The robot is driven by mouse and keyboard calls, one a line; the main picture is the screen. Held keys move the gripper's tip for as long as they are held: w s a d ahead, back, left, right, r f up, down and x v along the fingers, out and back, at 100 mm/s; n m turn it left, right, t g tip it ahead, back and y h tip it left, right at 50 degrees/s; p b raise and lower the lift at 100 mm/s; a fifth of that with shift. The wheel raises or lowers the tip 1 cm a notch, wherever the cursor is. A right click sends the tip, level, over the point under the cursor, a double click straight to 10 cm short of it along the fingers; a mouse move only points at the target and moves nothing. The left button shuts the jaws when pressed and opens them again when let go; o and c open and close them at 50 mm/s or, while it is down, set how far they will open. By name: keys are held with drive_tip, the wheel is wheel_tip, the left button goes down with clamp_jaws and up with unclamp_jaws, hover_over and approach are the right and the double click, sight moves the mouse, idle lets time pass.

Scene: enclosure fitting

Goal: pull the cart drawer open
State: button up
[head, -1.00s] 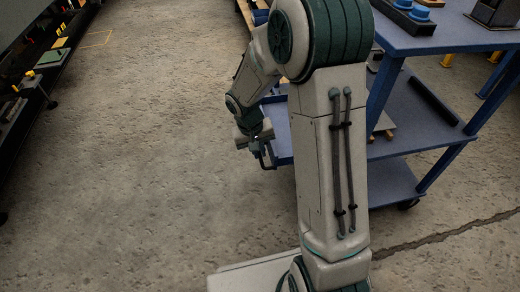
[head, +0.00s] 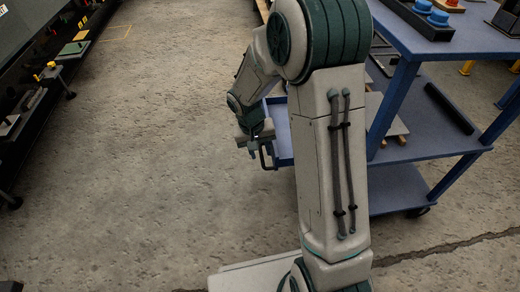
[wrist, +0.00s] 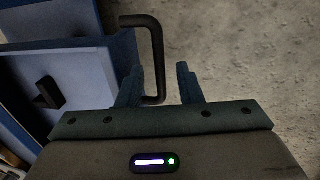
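The blue cart drawer (head: 279,132) stands out from the left side of the blue cart (head: 408,190), partly hidden behind my arm. In the wrist view the drawer's light blue inside (wrist: 75,85) shows, with a small dark object (wrist: 47,92) in it. The dark bar handle (wrist: 156,60) is at the drawer's front; it also shows in the head view (head: 264,160). My gripper (wrist: 158,85) has its fingers apart, one on each side of the bar. The left finger is inside the handle loop, close to the bar. A gap shows between the bar and the right finger.
The cart's top holds a dark block with blue knobs (head: 428,15). Its lower shelf holds a dark bar (head: 450,108). A dark bench (head: 40,115) with parts runs along the left. The concrete floor (head: 150,150) between bench and cart is clear.

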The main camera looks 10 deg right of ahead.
wheel_tip(320, 180, up, 14)
drive_tip(key=a+p, duration=0.2)
drive_tip(key=p, duration=0.3)
drive_tip(key=shift+a+f+p, duration=0.2)
drive_tip(key=shift+a+p, duration=0.05)
drive_tip(key=shift+p, duration=0.05)
drive_tip(key=shift+r, duration=0.1)
drive_tip(key=s+d+r+t+p, duration=0.1)
drive_tip(key=s+r+p, duration=0.5)
drive_tip(key=r+p, duration=0.4)
drive_tip(key=s+d+r+t+y+p, duration=0.1)
drive_tip(key=s+d+r+p, duration=0.1)
drive_tip(key=s+r+p, duration=0.4)
drive_tip(key=s+d+r+t+y+p, duration=0.1)
drive_tip(key=s+r+p, duration=0.6)
drive_tip(key=r+p, duration=0.7)
wheel_tip(320, 180, up, 9)
drive_tip(key=shift+d+r+n, duration=0.2)
drive_tip(key=shift+d+n, duration=0.1)
drive_tip(key=shift+s, duration=0.1)
